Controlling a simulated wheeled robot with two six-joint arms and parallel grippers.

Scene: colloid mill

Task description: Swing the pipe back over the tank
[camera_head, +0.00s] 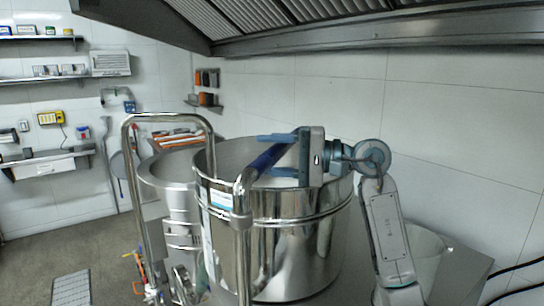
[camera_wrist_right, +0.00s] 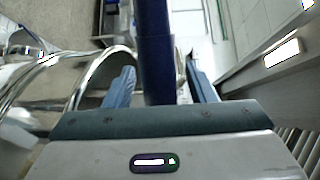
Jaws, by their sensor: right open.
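The pipe is a polished metal tube with a dark blue sleeve (camera_head: 266,158). Its upright part stands in front of the steel tank (camera_head: 275,240), and the blue part reaches over the tank's open top. My right gripper (camera_head: 262,155) is open above the tank, its fingers pointing left on either side of the blue sleeve. In the right wrist view the blue sleeve (camera_wrist_right: 154,50) runs between the two spread fingertips (camera_wrist_right: 160,70), with gaps on both sides. The pipe's far end is hidden behind my gripper. My left gripper is not in view.
A second steel vessel (camera_head: 165,185) stands left of the tank, with a bent metal tube (camera_head: 165,117) rising in front of it. A metal hood (camera_head: 370,38) hangs overhead. Shelves (camera_head: 45,157) line the left wall. The floor (camera_head: 40,255) at left looks mostly clear.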

